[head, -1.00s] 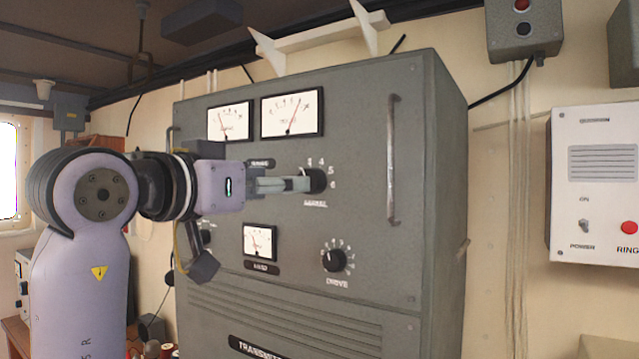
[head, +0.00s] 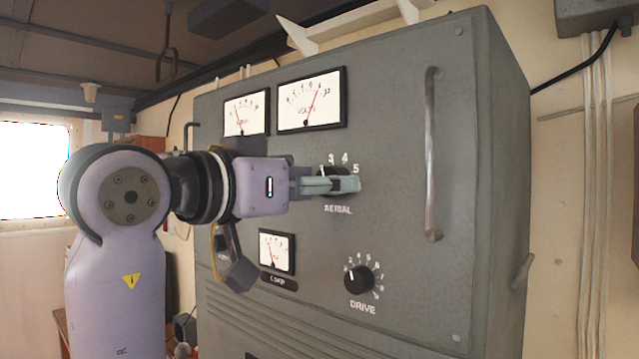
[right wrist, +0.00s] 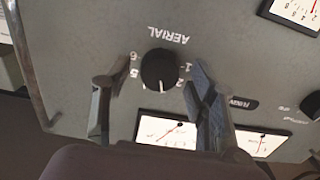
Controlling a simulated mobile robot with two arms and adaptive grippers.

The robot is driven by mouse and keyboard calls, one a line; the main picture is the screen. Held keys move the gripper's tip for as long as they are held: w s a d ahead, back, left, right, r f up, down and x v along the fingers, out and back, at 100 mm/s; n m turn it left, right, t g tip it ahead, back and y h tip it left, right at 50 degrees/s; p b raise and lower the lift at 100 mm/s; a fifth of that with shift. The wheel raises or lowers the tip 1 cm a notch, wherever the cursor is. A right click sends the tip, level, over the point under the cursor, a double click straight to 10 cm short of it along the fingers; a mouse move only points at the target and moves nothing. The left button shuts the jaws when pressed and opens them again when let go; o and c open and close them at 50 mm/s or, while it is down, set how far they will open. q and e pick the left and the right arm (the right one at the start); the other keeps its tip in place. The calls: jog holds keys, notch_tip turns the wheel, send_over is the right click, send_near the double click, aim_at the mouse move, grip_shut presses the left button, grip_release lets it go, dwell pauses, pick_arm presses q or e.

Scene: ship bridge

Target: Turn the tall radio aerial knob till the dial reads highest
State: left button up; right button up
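The black aerial knob (right wrist: 159,70) shows in the right wrist view, upside down like its AERIAL lettering; its white mark faces the picture's bottom. My right gripper (right wrist: 163,75) is open, one finger on each side of the knob, with small visible gaps. In the head view my right gripper (head: 340,185) is in front of the knob (head: 326,171) and hides most of it. Above it the VOLTS dial (head: 312,98) has its needle tilted right of centre. A second dial (head: 246,112) to its left has its needle tilted left. My left gripper is not in view.
The grey transmitter cabinet (head: 400,260) fills the middle. A DRIVE knob (head: 357,280) is below right, and a small dial (head: 277,252) below left. A vertical handle (head: 431,150) stands out to the right of the aerial knob.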

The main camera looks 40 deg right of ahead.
jog(key=shift+d, duration=0.2)
jog(key=c, duration=1)
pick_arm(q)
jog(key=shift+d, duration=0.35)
pick_arm(e)
jog(key=shift+c, duration=0.2)
pick_arm(q)
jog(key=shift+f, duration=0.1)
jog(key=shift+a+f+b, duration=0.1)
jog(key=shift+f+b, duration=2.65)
jog(key=shift+b, duration=0.15)
pick_arm(e)
jog(key=shift+w+m, duration=0.15)
jog(key=shift+m, duration=7.65)
